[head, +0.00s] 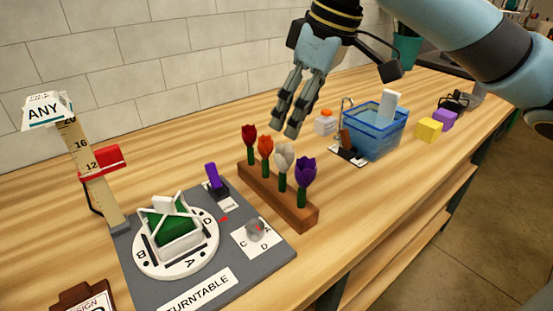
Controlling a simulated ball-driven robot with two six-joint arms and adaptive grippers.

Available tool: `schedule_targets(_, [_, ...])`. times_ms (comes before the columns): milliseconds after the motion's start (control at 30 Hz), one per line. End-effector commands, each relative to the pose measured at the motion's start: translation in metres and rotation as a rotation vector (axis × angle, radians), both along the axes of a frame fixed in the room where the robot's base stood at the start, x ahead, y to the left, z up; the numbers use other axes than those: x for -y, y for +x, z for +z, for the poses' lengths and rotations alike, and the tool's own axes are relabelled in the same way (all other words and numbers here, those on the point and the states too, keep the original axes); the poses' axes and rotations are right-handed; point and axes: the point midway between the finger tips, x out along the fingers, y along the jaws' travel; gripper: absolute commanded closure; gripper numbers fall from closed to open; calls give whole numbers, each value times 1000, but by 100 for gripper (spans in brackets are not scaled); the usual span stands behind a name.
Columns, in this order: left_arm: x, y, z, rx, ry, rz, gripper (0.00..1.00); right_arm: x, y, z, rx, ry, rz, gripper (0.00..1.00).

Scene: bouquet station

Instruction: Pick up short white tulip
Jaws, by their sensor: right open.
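A white tulip (284,157) stands upright in a brown wooden block (260,187) on the table. It is third from the left in a row, between an orange tulip (265,146) and a purple tulip (305,172). A red tulip (249,135) is at the far left end of the row. My right gripper (286,128) points down just above and behind the row. It is open and empty, its fingertips above the white tulip in the picture and apart from it. My left gripper is out of view.
A grey turntable board (150,290) with a round lettered disc (210,243) lies to the left of the block. A ruler post (88,170) stands behind it. A blue basket (373,140) stands to the right, with yellow (429,130) and purple (444,119) cubes beyond.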

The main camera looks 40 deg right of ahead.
Motion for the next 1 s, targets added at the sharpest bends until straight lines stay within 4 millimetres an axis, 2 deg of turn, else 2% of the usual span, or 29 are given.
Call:
schedule_targets(100, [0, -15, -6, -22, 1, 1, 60, -3, 6, -21, -1, 5, 0, 37])
schedule_targets(233, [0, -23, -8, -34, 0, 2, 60, -3, 8, -30, -1, 2, 0, 37])
schedule_targets(367, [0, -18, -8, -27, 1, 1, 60, -6, 12, -42, -1, 4, -1, 37])
schedule_targets(600, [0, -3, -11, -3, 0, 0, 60, -10, 22, -75, -1, 2, -1, 37])
schedule_targets(900, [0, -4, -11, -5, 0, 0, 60, -10, 24, -80, 0, -1, 2, 37])
schedule_targets(1000, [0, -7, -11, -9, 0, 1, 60, -10, 24, -80, 0, -1, 2, 50])
